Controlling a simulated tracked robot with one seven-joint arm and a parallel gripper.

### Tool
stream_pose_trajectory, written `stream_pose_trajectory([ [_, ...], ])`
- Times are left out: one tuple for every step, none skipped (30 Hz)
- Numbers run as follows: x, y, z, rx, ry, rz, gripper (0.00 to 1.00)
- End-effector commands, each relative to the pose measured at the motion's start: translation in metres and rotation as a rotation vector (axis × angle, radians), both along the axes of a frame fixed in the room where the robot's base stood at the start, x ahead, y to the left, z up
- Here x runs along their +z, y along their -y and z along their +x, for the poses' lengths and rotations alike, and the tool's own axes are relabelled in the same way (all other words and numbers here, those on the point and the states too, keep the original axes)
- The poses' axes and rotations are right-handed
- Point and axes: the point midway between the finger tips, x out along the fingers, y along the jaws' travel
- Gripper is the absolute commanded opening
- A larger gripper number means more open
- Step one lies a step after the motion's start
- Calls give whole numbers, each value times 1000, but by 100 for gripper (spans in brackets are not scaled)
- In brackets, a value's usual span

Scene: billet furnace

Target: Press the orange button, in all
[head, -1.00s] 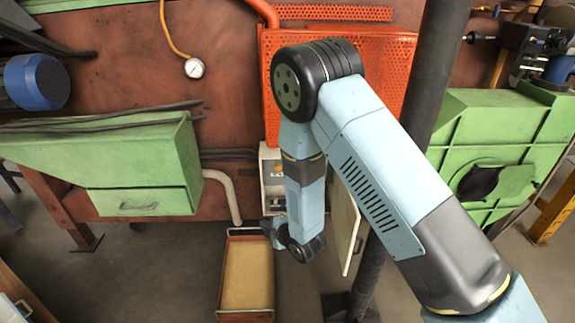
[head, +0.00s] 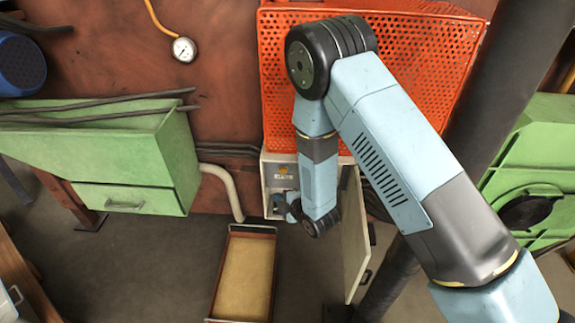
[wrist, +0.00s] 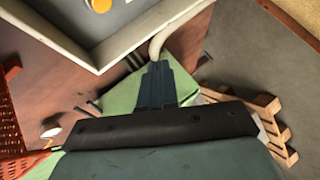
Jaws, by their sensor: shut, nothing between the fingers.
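The orange button (head: 283,170) is a small round knob high on the grey panel inside an open pale box (head: 267,183), at the middle of the head view. In the wrist view the button (wrist: 100,5) is at the top edge, partly cut off, and the box's white rim (wrist: 125,42) runs below it. My gripper (wrist: 158,68) has its dark fingers together and empty, beside the rim and apart from the button in the picture. In the head view my gripper (head: 275,203) is small at the lower part of the box opening, its fingertips hard to make out.
The box's door (head: 354,235) hangs open on the right, beside my forearm. A tray with a tan bottom (head: 246,272) lies on the floor below. An orange perforated panel (head: 430,70) is above, a dark pole (head: 500,110) to the right and a green cabinet (head: 120,160) to the left.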

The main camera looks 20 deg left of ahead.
Motion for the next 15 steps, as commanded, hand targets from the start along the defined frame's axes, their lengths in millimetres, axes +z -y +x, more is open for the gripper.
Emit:
stream_pose_trajectory([
  [0,3,2,-4,1,-1,0],
  [0,4,3,-5,0,-1,0],
  [0,4,4,-8,0,0,0],
  [0,5,4,-9,0,-1,0],
  [0,6,5,-9,0,-1,0],
  [0,6,5,-10,0,-1,0],
  [0,6,5,-10,0,0,0],
  [0,7,5,-11,0,-1,0],
  [0,7,6,-11,0,-1,0],
  [0,7,6,-11,0,-1,0],
  [0,7,6,-11,-1,-1,0],
  [-1,7,7,-11,-1,-1,0],
  [-1,6,8,-11,-1,-1,0],
  [-1,6,9,-11,-1,-1,0],
  [-1,6,11,-12,-1,-1,0],
])
